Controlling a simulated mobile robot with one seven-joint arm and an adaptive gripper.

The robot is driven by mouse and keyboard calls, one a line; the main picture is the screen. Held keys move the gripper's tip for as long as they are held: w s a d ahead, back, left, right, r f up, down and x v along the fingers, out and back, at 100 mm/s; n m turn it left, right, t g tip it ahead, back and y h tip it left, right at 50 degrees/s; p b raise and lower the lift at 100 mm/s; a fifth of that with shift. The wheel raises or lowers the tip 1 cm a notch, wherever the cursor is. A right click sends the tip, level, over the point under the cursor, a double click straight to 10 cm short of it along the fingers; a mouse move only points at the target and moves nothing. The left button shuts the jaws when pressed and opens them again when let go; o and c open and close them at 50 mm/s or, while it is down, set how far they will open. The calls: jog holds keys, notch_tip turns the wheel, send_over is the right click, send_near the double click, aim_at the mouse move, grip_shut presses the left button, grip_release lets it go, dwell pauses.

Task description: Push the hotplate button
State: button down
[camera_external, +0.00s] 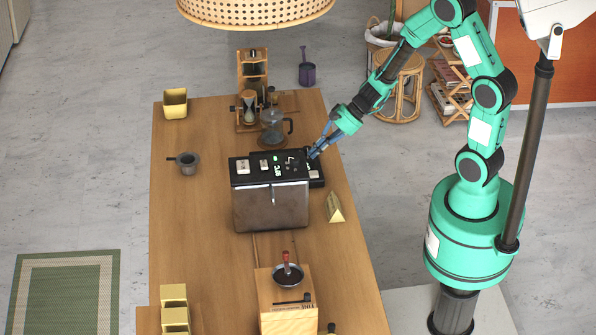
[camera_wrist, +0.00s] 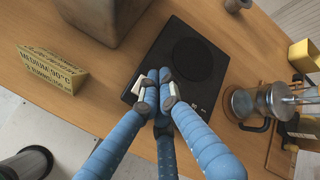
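The black hotplate (camera_wrist: 210,65) has a round dark heating disc and lies flat on the wooden table in the wrist view. In the external view the hotplate (camera_external: 317,181) is partly hidden behind the dark boxy machine. My gripper (camera_wrist: 162,90) has blue fingers with their tips drawn close together and nothing visibly held. The tips are over the hotplate's front control strip. Small white pieces show at the tips; I cannot tell whether one is the button. Contact cannot be told.
The dark boxy machine (camera_external: 270,205) stands close left of the hotplate. A gold wedge-shaped pack (camera_external: 334,208) sits near the table's right edge. A glass pot (camera_external: 272,127) with a handle stands behind. The table's left side is largely clear.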

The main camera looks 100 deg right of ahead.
jog(key=shift+r+p, duration=0.3)
jog(key=shift+r, duration=0.45)
jog(key=s+a+r+n+g+y, duration=0.1)
jog(key=s+a+r+n+g, duration=0.1)
jog(key=a+r+n, duration=0.8)
jog(key=s+a+r+n+g+y, duration=0.1)
jog(key=s+a+r+n+y, duration=0.15)
jog(key=a+r, duration=0.85)
jog(key=s+a+r+n+h, duration=0.2)
jog(key=s+a+n, duration=0.2)
jog(key=s, duration=0.3)
jog(key=s+a+r+n+h, duration=0.3)
jog(key=s+a+n, duration=0.1)
jog(key=s, duration=0.3)
jog(key=shift+r, duration=0.2)
